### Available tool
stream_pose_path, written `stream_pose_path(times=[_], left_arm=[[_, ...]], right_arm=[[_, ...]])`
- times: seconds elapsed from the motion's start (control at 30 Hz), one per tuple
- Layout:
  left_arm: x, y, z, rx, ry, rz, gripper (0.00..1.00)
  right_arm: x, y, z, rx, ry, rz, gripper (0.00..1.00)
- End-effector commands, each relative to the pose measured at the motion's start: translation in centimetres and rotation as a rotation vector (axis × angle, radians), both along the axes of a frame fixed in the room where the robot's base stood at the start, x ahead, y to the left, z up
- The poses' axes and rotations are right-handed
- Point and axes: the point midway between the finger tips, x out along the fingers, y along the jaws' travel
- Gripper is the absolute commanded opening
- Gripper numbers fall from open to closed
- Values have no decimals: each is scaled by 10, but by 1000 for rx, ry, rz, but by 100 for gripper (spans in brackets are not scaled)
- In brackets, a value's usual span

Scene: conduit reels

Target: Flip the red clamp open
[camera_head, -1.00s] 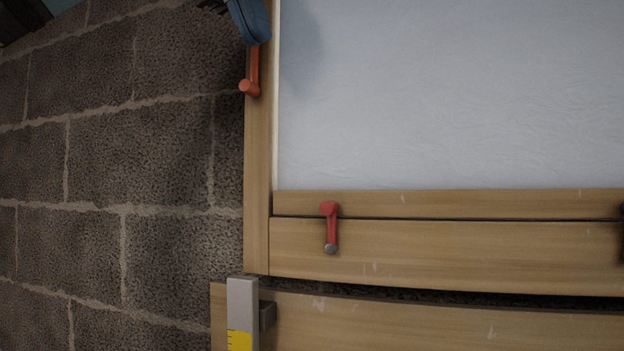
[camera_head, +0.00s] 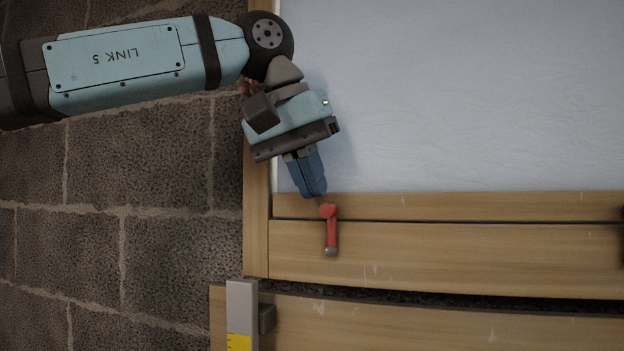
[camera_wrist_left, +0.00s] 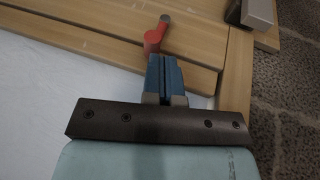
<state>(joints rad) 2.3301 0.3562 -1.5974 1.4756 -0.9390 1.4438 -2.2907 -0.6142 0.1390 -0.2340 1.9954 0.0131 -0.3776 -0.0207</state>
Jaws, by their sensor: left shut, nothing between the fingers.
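The red clamp (camera_head: 330,228) is a short lever on the lower wooden frame. Its rounded red end is at the top on the upper rail, and its grey tip lies below, across the dark seam between two boards. My left gripper (camera_head: 318,194) is shut and empty, its blue fingers pointing down just above the clamp's red end, with a small apparent gap. In the left wrist view the red clamp (camera_wrist_left: 154,38) lies just beyond the closed fingertips (camera_wrist_left: 163,58), its grey tip pointing away. My right gripper is not in view.
An orange-red lever on the left upright is mostly hidden behind my left arm. A grey bracket with a yellow scale (camera_head: 241,315) stands at the lower left. A white panel (camera_head: 460,95) fills the frame. Dark block wall (camera_head: 120,250) is at left.

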Motion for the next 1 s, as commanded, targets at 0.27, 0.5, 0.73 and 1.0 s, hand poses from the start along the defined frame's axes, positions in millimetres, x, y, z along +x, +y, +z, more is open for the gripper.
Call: stream_pose_path(times=[0.27, 0.5, 0.73, 1.0], left_arm=[[1, -2, -5, 0, 0, 0, 0], [1, -2, -5, -1, 1, -1, 0], [0, -6, -4, -1, 1, -2, 0], [-1, -9, -3, 0, 2, 0, 0]], right_arm=[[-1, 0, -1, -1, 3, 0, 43], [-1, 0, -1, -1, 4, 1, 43], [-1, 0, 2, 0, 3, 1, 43], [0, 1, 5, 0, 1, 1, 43]])
